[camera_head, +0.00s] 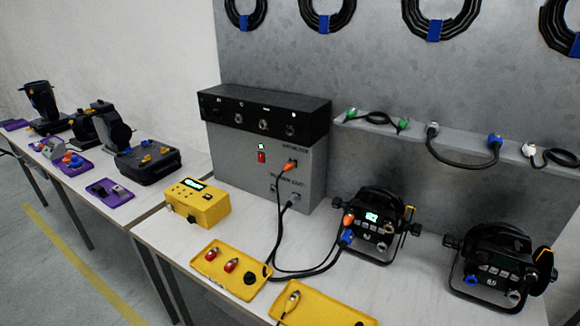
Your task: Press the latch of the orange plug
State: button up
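Two orange plugs show. One orange plug (348,219) sits at the back panel of the left par can (385,227) on the near table, just above a blue plug (347,236). The other orange plug (289,166) sits in the front face of the grey metal box (308,185), with a thin black cable hanging from it. The latches are too small to make out on either plug. My gripper is not in view.
A second par can (500,270) stands at the right with no cable seen in it. Yellow trays (330,308) and a yellow tester (197,202) lie toward the front. Black cables run across the table from the grey box. A grey ledge (465,142) holds short leads.

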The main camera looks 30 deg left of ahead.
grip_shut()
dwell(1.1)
